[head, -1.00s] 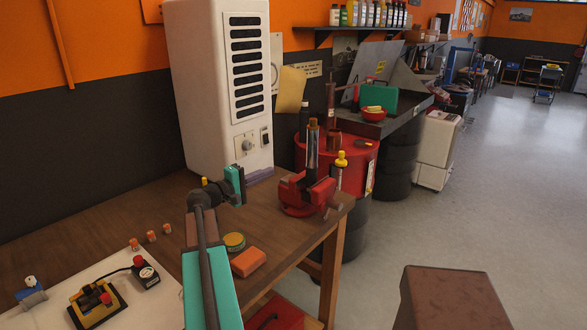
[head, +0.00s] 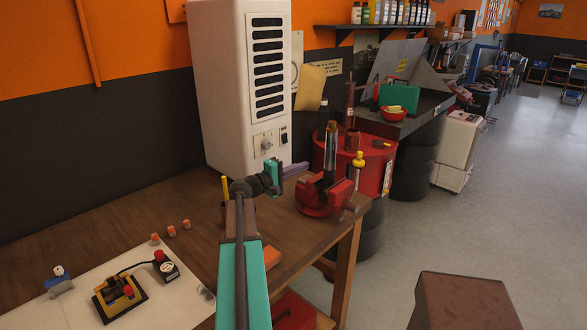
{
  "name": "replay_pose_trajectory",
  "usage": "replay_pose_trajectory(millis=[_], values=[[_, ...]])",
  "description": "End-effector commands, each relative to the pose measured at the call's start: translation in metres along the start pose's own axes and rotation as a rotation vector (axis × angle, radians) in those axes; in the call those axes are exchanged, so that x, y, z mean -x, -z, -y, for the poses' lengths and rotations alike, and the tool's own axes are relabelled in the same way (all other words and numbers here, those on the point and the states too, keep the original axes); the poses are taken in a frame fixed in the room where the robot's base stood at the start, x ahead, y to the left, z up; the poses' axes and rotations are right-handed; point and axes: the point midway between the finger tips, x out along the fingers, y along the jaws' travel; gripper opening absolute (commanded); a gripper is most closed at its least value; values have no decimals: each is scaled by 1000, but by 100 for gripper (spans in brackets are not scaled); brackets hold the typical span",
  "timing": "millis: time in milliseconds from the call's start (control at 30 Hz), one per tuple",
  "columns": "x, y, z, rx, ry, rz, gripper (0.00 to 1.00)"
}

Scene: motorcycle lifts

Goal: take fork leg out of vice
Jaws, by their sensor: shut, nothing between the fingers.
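The fork leg (head: 330,148), a dark tube with a brownish upper part, stands upright in the red vice (head: 322,197) at the right end of the wooden bench. My gripper (head: 282,172), with teal parts, is to the left of the vice and apart from the fork leg. It is shut and empty. My arm runs up from the bottom of the picture and hides part of the bench. The lower end of the fork leg is hidden by the vice.
A white cabinet heater (head: 235,90) stands behind my gripper. A red drum (head: 375,155) is behind the vice. Orange pieces (head: 171,231) and a boxed control (head: 120,297) are at the left. A brown block (head: 462,300) stands at lower right.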

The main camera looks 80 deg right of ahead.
Motion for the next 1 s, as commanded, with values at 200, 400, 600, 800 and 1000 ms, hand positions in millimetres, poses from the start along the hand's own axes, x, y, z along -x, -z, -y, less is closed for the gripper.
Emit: replay_pose_trajectory(millis=[200,400,600,800,1000], values=[[-21,0,-2,-1,0,1,0],[-27,-14,-2,0,0,3,0],[-31,-29,-2,0,0,2,0],[-34,-39,-1,-1,0,3,0],[-35,-40,0,-1,0,3,0]])
